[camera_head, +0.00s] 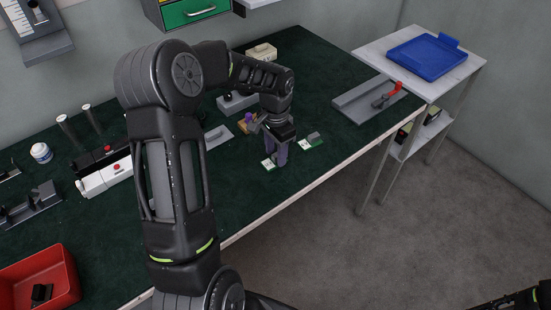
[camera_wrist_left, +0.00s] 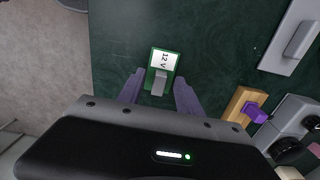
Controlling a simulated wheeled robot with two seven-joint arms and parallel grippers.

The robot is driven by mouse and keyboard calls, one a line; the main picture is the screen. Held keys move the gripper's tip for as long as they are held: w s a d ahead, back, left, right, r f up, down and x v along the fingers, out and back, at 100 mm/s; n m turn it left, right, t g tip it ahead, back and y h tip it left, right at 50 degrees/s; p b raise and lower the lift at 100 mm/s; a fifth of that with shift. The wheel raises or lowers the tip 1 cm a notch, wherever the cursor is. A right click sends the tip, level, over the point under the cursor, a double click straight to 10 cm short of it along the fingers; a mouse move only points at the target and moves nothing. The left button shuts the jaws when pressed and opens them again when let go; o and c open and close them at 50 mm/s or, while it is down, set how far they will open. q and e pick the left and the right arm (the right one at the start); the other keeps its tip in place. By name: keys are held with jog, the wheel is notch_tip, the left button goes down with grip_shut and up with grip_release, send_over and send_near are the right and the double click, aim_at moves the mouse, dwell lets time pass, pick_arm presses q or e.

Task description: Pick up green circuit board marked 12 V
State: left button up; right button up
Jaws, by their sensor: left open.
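A green circuit board with a white label marked 12 V (camera_wrist_left: 164,60) lies on the dark green table mat in the left wrist view, a small grey block on its near end. It shows in the head view (camera_head: 267,164), partly behind the fingers. My left gripper (camera_head: 276,156) is open and points down over it. In the left wrist view, the purple fingers of the left gripper (camera_wrist_left: 158,93) stand on either side of the board's near end, with gaps. A second green board (camera_head: 312,140) lies to the right; I cannot read its label.
An orange block with a purple part (camera_wrist_left: 244,104) and grey fixtures are close by. A grey plate with a red-handled clamp (camera_head: 368,96) lies at the right. A blue tray (camera_head: 427,56) is on the side table, a red bin (camera_head: 62,262) at front left. The table edge is near.

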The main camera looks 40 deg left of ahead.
dwell(0.3)
pick_arm(q)
grip_shut()
dwell(0.3)
